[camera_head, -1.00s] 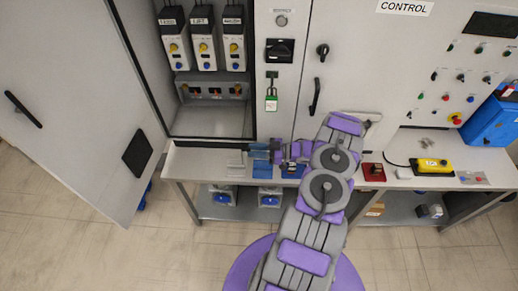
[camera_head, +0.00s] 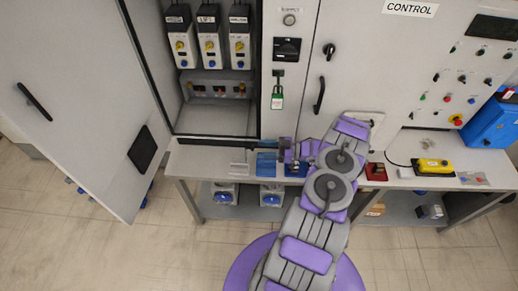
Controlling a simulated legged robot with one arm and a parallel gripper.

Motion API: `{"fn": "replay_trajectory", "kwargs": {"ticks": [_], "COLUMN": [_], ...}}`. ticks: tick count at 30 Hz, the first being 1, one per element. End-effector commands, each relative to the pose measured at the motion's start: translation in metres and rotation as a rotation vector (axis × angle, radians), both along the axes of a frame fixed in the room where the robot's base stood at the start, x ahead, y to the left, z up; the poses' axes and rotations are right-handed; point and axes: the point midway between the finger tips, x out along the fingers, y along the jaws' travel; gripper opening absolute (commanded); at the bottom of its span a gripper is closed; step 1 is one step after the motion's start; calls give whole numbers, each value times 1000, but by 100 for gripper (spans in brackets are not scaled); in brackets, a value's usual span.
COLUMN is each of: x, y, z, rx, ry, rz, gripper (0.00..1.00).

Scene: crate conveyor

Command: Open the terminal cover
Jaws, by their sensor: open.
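The open cabinet (camera_head: 258,70) holds three drive units (camera_head: 210,40) with yellow knobs. Below them is a grey terminal strip (camera_head: 215,86) with small dark windows and coloured spots; I cannot tell which part is the terminal cover. My gripper (camera_head: 278,155) is low at the bench edge, in front of the cabinet's lower right corner. It is open, small in the picture and partly hidden by my wrist. Nothing shows between its fingers. It is apart from the terminal strip.
The cabinet door (camera_head: 85,90) stands wide open at left. A padlock with a green tag (camera_head: 277,96) hangs on the cabinet's right post. Floor is clear at left front.

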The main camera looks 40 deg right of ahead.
Motion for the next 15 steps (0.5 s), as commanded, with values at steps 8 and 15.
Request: {"fn": "replay_trajectory", "kwargs": {"ticks": [8,15], "x": [-43,-74], "y": [-46,-73], "z": [-1,-1], "rx": [-1,-3], "ry": [0,1], "rz": [-4,0], "gripper": [52,52]}}
